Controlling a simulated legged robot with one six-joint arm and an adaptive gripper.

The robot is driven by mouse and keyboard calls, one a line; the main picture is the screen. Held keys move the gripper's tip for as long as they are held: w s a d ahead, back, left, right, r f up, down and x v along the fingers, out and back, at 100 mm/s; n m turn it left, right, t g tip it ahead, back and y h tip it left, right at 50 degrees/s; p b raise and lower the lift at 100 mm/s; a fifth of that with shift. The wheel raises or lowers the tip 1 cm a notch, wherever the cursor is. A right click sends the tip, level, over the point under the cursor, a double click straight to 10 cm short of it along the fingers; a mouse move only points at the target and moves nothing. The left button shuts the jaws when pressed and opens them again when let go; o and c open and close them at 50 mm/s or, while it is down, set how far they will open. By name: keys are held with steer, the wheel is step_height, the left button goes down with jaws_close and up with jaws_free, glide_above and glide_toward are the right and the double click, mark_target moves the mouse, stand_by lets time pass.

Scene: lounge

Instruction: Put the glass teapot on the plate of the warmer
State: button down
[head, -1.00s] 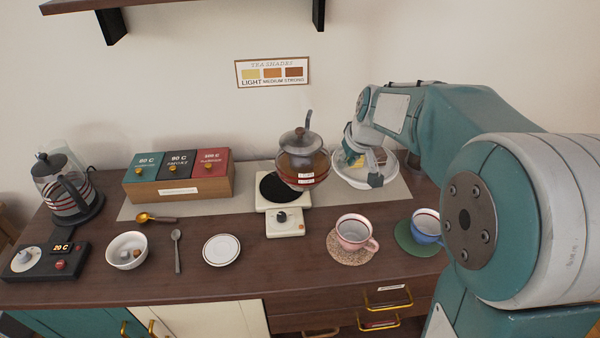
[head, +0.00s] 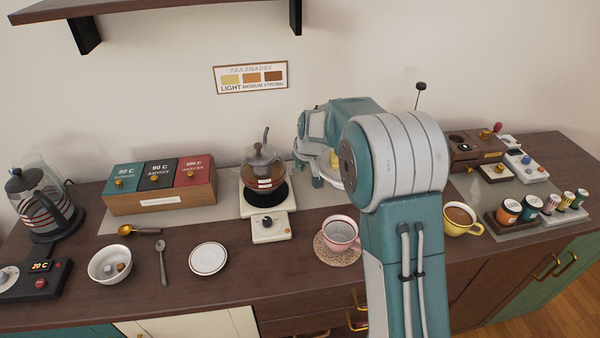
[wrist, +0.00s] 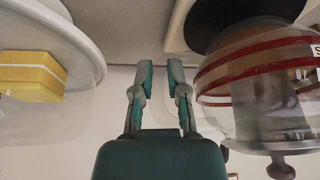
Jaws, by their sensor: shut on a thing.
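The glass teapot (head: 258,170), with a dark lid, red bands and amber tea, is upright over the black plate (head: 277,195) of the cream warmer (head: 268,228). I cannot tell whether its base touches the plate. My gripper (head: 316,181) is right of the teapot, partly hidden by my arm. In the wrist view my gripper (wrist: 161,72) is shut on the teapot, whose glass body (wrist: 250,85) is right of the fingers. The held part, probably the handle, is not clearly visible. The plate (wrist: 205,22) shows at the top there.
A white dish (wrist: 78,28) with a yellow block (wrist: 30,75) is beside the gripper. A tea box (head: 160,195) stands left of the warmer. A pink cup (head: 340,232), a saucer (head: 208,258) and a bowl (head: 108,264) are in front. A shelf (head: 150,12) hangs above.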

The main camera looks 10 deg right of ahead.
steer(key=shift+f, duration=0.9)
steer(key=c, duration=0.7)
jaws_free()
steer(key=shift+f, duration=0.1)
steer(key=shift+o, duration=0.2)
